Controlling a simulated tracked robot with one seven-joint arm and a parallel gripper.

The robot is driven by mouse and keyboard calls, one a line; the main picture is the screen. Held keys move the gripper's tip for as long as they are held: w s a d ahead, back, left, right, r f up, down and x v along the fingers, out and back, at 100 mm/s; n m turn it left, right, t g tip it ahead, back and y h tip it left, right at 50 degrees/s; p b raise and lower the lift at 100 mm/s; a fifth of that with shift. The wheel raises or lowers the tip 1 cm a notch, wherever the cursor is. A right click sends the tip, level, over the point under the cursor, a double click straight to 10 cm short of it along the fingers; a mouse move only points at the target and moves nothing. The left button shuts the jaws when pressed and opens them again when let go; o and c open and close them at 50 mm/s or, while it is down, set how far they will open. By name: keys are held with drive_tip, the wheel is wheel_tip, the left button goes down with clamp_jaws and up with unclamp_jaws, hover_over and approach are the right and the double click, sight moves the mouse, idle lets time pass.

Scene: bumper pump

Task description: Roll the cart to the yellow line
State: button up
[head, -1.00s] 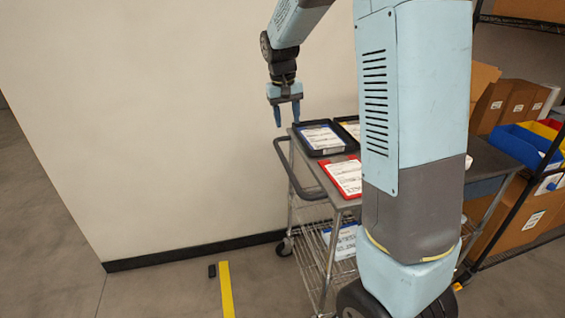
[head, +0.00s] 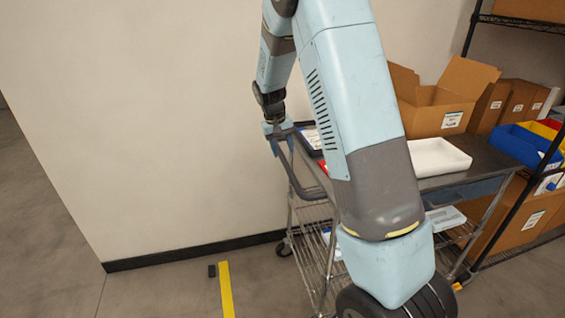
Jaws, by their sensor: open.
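The cart (head: 291,222) stands against the wall in the head view, with a grey top, metal legs and a wire lower shelf. Its dark looped push handle (head: 311,188) sticks out on the left side. My arm hides much of the cart's middle. The yellow line (head: 227,290) lies on the floor left of the cart, with bare floor between them. My gripper (head: 277,133) is open at the upper far corner of the handle.
The floor at left is clear.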

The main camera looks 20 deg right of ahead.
sight(286, 163)
drive_tip(key=f, duration=0.3)
drive_tip(key=d+f, duration=0.1)
drive_tip(key=f, duration=0.1)
drive_tip(key=shift+d+f, duration=0.1)
drive_tip(key=shift+f, duration=0.3)
drive_tip(key=shift+c, duration=0.3)
clamp_jaws()
